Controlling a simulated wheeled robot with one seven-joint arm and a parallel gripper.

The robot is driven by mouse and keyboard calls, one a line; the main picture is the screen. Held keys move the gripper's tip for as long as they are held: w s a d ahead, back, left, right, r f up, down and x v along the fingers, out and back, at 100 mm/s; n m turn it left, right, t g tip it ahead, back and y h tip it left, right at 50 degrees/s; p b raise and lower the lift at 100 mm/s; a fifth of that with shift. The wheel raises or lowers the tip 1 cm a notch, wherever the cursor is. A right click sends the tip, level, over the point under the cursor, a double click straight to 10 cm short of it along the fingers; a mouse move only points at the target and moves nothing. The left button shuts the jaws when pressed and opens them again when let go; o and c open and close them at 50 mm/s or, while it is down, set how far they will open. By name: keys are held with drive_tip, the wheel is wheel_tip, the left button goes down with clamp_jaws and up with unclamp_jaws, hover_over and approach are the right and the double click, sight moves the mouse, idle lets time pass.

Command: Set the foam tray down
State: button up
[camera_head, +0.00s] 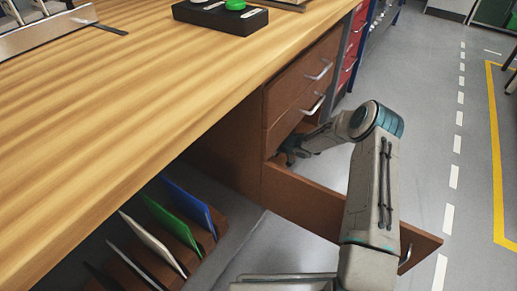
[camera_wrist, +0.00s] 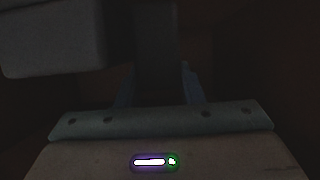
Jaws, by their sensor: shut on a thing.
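My gripper (camera_head: 288,157) reaches into the open bottom drawer (camera_head: 320,205) under the wooden bench; my arm hides part of the drawer. In the wrist view my two fingers (camera_wrist: 158,95) are shut on a dark, flat-sided piece, the foam tray (camera_wrist: 156,60), which runs away from the gripper between them. The view is very dark, so its full outline and whether it touches the drawer floor cannot be told. In the head view the foam tray cannot be made out.
A dark grey block (camera_wrist: 50,42) is at the upper left of the wrist view. Two closed drawers (camera_head: 305,80) sit above the open one. A rack holds upright coloured panels (camera_head: 175,222) below the bench. The benchtop (camera_head: 150,95) is largely clear; a black box (camera_head: 220,15) stands at its back.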

drive_tip(key=shift+a+f+b, duration=0.1)
drive_tip(key=shift+f+b, duration=0.85)
drive_tip(key=shift+f, duration=0.8)
drive_tip(key=shift+f, duration=0.1)
drive_tip(key=o, duration=1.1)
drive_tip(key=p+v, duration=0.4)
drive_tip(key=v, duration=0.8)
